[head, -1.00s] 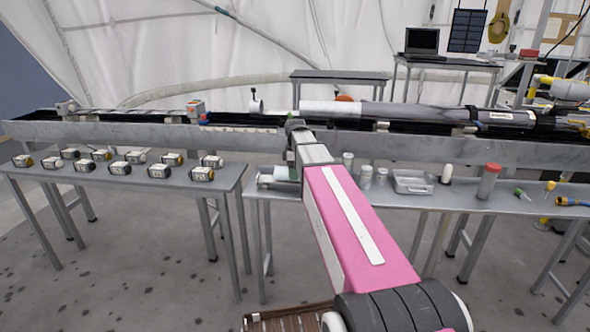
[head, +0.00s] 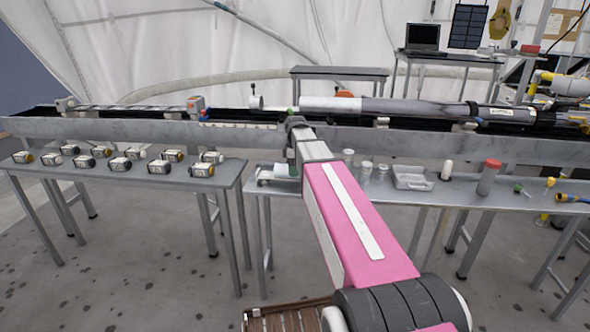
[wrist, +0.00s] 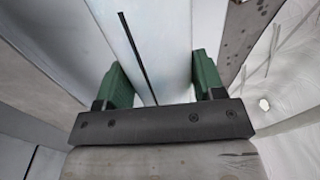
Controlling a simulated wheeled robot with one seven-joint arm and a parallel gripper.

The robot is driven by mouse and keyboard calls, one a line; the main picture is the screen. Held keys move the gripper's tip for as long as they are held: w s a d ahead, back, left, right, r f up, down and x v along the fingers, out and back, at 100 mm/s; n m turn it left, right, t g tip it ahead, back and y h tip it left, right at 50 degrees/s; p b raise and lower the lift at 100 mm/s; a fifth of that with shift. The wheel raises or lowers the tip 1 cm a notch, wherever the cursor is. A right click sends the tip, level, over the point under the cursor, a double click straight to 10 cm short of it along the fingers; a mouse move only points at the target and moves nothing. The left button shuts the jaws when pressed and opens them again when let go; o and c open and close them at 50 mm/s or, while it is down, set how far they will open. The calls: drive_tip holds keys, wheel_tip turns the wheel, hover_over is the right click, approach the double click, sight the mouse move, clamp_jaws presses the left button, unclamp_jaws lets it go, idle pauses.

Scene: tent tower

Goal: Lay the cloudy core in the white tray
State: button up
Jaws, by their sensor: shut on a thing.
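My gripper (wrist: 163,78) has green fingers in the wrist view. They are shut on a pale bluish-white rounded piece (wrist: 160,40) with a thin black line along it, which I take for the cloudy core. In the head view my pink arm reaches to the long rail, and its wrist hides most of the gripper and the grip. A whitish cylinder (head: 330,104) lies along the rail just right of my wrist; I cannot tell if it is the held piece. A pale tray (head: 413,178) stands on the right-hand table; it looks empty.
The right-hand table (head: 400,203) also carries several small jars, a red-capped cylinder (head: 488,177) and a white device (head: 278,173) left of my arm. The metal rail (head: 90,127) runs behind both tables.

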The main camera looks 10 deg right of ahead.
drive_tip(key=shift+f, duration=0.15)
drive_tip(key=o, duration=1.2)
drive_tip(key=shift+o, duration=0.2)
drive_tip(key=r, duration=0.7)
drive_tip(key=w+r, duration=0.1)
drive_tip(key=r, duration=0.2)
drive_tip(key=shift+d+r, duration=0.15)
drive_tip(key=shift+r, duration=0.25)
